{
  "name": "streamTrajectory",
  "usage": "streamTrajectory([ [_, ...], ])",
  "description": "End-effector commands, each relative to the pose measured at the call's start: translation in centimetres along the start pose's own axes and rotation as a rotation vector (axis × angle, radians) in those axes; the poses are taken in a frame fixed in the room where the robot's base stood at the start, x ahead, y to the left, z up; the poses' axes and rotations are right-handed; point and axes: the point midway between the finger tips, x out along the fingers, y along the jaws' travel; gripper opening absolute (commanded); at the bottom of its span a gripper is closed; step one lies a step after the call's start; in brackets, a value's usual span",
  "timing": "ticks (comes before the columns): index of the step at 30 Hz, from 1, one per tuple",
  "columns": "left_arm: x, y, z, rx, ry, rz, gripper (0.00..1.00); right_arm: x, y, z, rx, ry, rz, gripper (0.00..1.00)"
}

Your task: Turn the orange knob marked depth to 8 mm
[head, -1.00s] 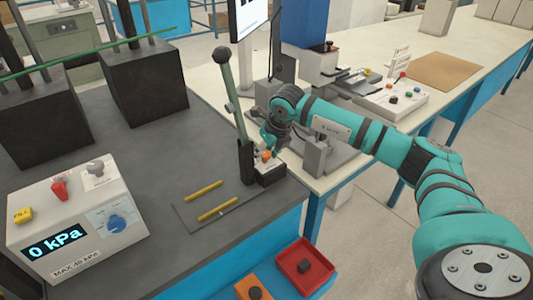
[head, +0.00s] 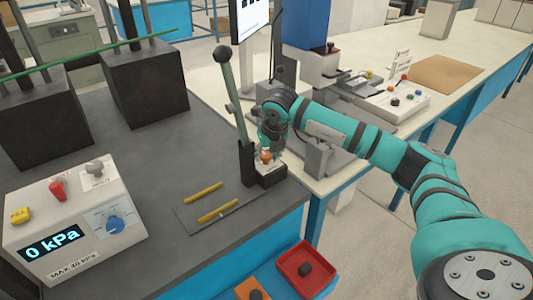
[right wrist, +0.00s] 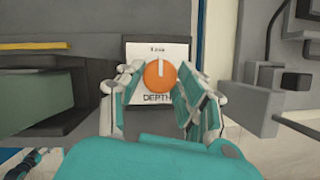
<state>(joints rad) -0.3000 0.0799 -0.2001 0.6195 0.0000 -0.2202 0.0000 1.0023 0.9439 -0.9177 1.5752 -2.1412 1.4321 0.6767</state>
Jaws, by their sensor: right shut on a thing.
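The orange depth knob (right wrist: 159,74) sits on a white plate (right wrist: 138,50) with the word DEPTH below it. A white mark on the knob points straight up in the right wrist view. Small text above the knob is too blurred to read surely. In the head view the orange knob (head: 266,157) is at the foot of the lever stand. My right gripper (right wrist: 161,80) is shut on the knob, with one finger on each side. It also shows in the head view (head: 267,147), where it partly hides the knob's surroundings. My left gripper is not in view.
A white box (head: 75,225) with a 0 kPa display is at left. A red tray (head: 330,277) is below. Another bench stands behind my arm.

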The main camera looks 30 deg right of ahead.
Motion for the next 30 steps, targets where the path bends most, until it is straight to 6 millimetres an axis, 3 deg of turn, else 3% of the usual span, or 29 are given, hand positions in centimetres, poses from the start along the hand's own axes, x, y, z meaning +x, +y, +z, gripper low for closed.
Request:
streamTrajectory([
  [1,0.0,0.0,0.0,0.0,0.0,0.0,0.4,-0.2,-0.1,0.2,0.002,-0.006,-0.001,0.4],
  [6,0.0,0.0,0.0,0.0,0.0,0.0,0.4,-0.1,-0.1,0.1,0.001,-0.004,-0.001,0.58],
  [17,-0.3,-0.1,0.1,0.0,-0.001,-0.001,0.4,-0.1,-0.1,0.0,-0.035,0.0,0.015,0.58],
  [30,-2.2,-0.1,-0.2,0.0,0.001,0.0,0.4,-0.1,-0.4,0.2,-0.475,0.0,0.199,0.58],
])
